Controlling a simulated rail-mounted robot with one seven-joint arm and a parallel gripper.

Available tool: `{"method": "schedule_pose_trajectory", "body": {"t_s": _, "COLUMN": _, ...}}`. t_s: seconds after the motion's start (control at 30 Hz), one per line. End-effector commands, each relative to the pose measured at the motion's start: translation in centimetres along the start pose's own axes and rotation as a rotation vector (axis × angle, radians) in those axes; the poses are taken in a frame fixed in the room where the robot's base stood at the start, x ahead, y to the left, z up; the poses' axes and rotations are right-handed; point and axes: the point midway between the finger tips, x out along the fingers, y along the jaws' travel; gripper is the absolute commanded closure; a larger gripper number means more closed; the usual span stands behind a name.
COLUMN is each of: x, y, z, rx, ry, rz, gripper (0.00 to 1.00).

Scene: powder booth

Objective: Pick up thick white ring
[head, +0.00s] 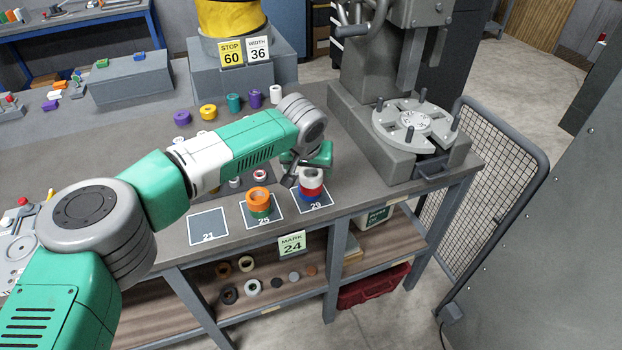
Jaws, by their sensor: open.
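A thick white ring (311,178) lies on top of a stack on the mat marked 29. A red ring and a blue ring (311,197) are under it. My gripper (297,178) is open, just left of and above this stack. Part of it overlaps the stack's upper left edge in the picture, and I cannot tell whether it touches the ring. Another white ring-like piece (275,93) stands at the back of the bench, partly near my arm.
An orange and green stack (258,202) stands on the mat marked 25. The mat marked 21 (208,226) is empty. Purple, yellow and teal pieces line the back. A grey machine with a pegged round table (415,122) stands right. Several rings lie on the lower shelf (270,280).

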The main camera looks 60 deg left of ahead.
Motion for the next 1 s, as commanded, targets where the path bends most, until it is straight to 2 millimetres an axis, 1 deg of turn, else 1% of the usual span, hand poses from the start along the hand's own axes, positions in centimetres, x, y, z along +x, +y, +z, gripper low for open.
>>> {"method": "schedule_pose_trajectory", "body": {"t_s": 0.03, "x": 1.5, "y": 0.3, "z": 0.3, "rx": -0.002, "ry": -0.002, "rz": 0.001, "gripper": 0.22}}
{"method": "schedule_pose_trajectory", "body": {"t_s": 0.13, "x": 2.7, "y": 0.2, "z": 0.1, "rx": -0.002, "ry": 0.001, "rz": 0.001, "gripper": 0.22}}
{"method": "schedule_pose_trajectory", "body": {"t_s": 0.23, "x": 3.2, "y": 0.2, "z": 0.1, "rx": 0.0, "ry": 0.001, "rz": 0.002, "gripper": 0.22}}
{"method": "schedule_pose_trajectory", "body": {"t_s": 0.4, "x": 3.1, "y": 0.2, "z": 0.1, "rx": 0.0, "ry": 0.001, "rz": 0.002, "gripper": 0.22}}
{"method": "schedule_pose_trajectory", "body": {"t_s": 0.43, "x": 3.1, "y": 0.2, "z": 0.1, "rx": 0.0, "ry": 0.001, "rz": 0.002, "gripper": 0.24}}
{"method": "schedule_pose_trajectory", "body": {"t_s": 0.47, "x": 3.1, "y": 0.2, "z": 0.1, "rx": 0.0, "ry": 0.001, "rz": 0.002, "gripper": 0.3}}
{"method": "schedule_pose_trajectory", "body": {"t_s": 0.5, "x": 3.1, "y": 0.2, "z": 0.1, "rx": 0.0, "ry": 0.001, "rz": 0.002, "gripper": 0.38}}
{"method": "schedule_pose_trajectory", "body": {"t_s": 0.57, "x": 3.1, "y": 0.2, "z": 0.1, "rx": 0.0, "ry": 0.001, "rz": 0.002, "gripper": 0.49}}
{"method": "schedule_pose_trajectory", "body": {"t_s": 0.7, "x": 3.1, "y": 0.2, "z": 0.1, "rx": 0.0, "ry": 0.001, "rz": 0.002, "gripper": 0.77}}
{"method": "schedule_pose_trajectory", "body": {"t_s": 0.93, "x": 3.0, "y": 0.2, "z": 0.0, "rx": 0.0, "ry": 0.002, "rz": 0.002, "gripper": 0.77}}
{"method": "schedule_pose_trajectory", "body": {"t_s": 1.0, "x": 2.7, "y": 0.2, "z": -0.2, "rx": 0.0, "ry": 0.003, "rz": 0.002, "gripper": 0.77}}
